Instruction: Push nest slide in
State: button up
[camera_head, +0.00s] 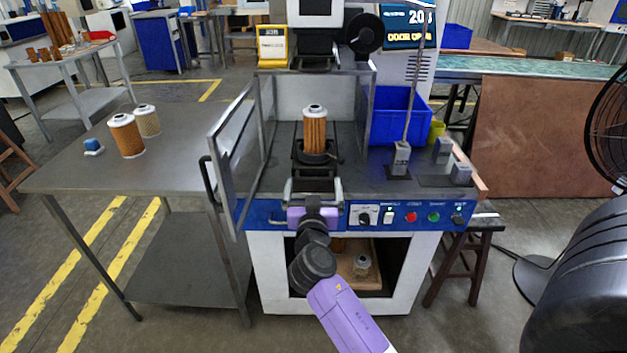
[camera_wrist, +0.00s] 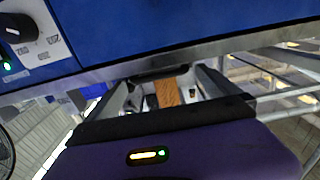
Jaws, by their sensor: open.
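The nest slide (camera_head: 314,183) is a dark track running back into the machine through the open front. Its round black nest (camera_head: 316,158) holds an upright orange pleated filter cartridge (camera_head: 315,132) with a white top. My gripper (camera_head: 313,187) is at the near end of the slide, just above the blue control panel. Its fingers are apart, with no cartridge between them. In the wrist view my gripper (camera_wrist: 168,80) shows two spread grey fingers, with an orange-brown thing beyond them. I cannot tell whether the fingers touch the slide.
A framed clear door (camera_head: 236,150) stands swung open at the left. Two cartridges (camera_head: 127,136) and a small blue item (camera_head: 93,147) stand on the left metal table (camera_head: 190,150). A blue bin (camera_head: 400,115) is at the right. The control panel (camera_head: 400,215) has a knob and buttons.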

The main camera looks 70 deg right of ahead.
jog(key=shift+x, duration=0.9)
jog(key=shift+c, duration=0.4)
jog(key=c, duration=1.7)
jog(key=shift+b+x, duration=0.7)
jog(key=shift+x, duration=1.65)
jog(key=shift+w+a, duration=0.1)
jog(key=shift+w, duration=0.05)
jog(key=o, duration=1.8)
jog(key=shift+b+v, duration=0.5)
jog(key=shift+v, duration=3.4)
